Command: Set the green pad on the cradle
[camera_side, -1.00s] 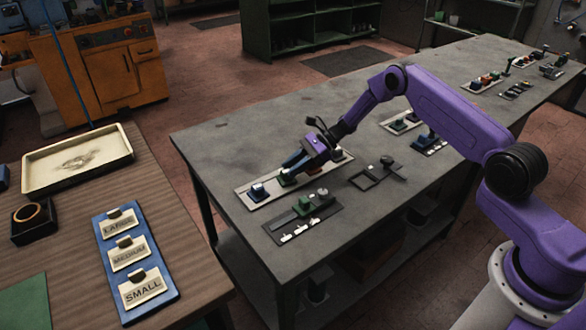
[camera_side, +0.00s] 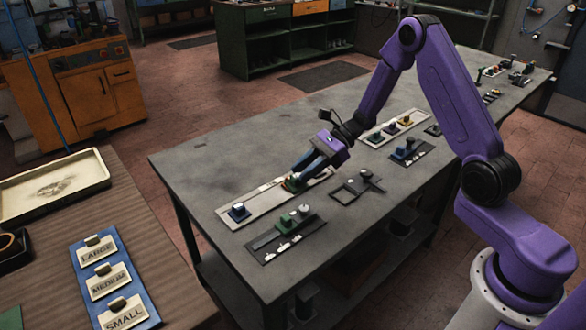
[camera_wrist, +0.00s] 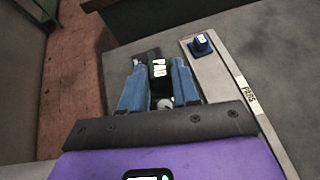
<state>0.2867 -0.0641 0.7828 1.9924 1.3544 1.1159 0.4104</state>
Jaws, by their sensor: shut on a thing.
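My gripper (camera_side: 293,179) is shut on the green pad (camera_side: 291,185). In the wrist view the pad (camera_wrist: 160,68), dark with a white PAD label, sits between the blue fingers (camera_wrist: 159,84). In the side view the pad shows near the middle of the pale pads tray (camera_side: 257,202); its exact height is unclear. A dark press fixture (camera_side: 272,249) lies on the near side of that tray, with a green block (camera_side: 282,223) and a pale knob (camera_side: 304,210). I cannot tell which part is the cradle. The fingers and pad hide much of the fixture in the wrist view.
A blue pad (camera_side: 238,211) stands at the tray's left end and also shows in the wrist view (camera_wrist: 201,45). A dark frame-like fixture (camera_side: 357,187) lies to the right. Other trays stand farther along the bench. The bench's left end (camera_side: 195,165) is clear.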

